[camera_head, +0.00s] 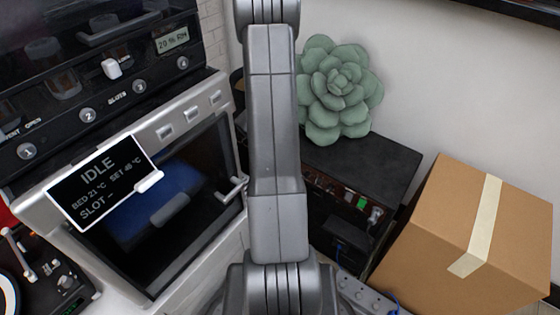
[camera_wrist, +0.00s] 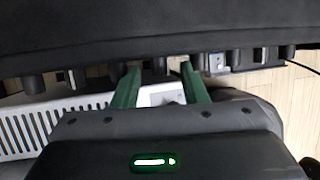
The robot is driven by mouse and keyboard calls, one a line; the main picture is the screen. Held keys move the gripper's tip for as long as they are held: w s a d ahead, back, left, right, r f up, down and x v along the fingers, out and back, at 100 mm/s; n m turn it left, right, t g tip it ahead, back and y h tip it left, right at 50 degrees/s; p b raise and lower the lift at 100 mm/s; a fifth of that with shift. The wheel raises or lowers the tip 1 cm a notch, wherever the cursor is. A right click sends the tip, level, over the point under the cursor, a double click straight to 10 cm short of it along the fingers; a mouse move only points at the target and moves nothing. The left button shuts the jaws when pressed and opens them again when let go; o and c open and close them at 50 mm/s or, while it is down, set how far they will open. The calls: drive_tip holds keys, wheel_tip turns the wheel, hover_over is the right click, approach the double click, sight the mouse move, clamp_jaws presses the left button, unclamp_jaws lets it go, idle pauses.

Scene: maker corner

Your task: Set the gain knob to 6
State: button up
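In the head view a black box (camera_head: 365,160) with a row of small controls and a green light on its front stands behind my arm. Part of its front is hidden by my arm. I cannot make out which control is the gain knob or its setting. In the wrist view a dark panel edge (camera_wrist: 240,35) carries several dark knob-like parts. My gripper (camera_wrist: 160,68) has two green fingers, set apart, their tips close to this edge. A dark part shows between the tips; I cannot tell whether they touch it. My gripper is not visible in the head view.
A grey strip with round buttons (camera_head: 365,297) lies below. A machine with an IDLE display (camera_head: 105,180) stands at the left.

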clamp_jaws()
drive_tip(key=shift+w+a+f+n+g+h+p, duration=0.1)
drive_tip(key=shift+w+a+n+g+h+p, duration=0.1)
drive_tip(key=shift+g+h+p, duration=0.55)
drive_tip(key=shift+w+a+f+n+g+h+p, duration=0.15)
drive_tip(key=shift+g+h+p, duration=0.3)
drive_tip(key=shift+h+p, duration=0.6)
drive_tip(key=shift+s, duration=0.1)
unclamp_jaws()
drive_tip(key=shift+r, duration=0.15)
wheel_tip(320, 180, up, 10)
drive_tip(key=p, duration=0.1)
drive_tip(key=shift+p, duration=0.4)
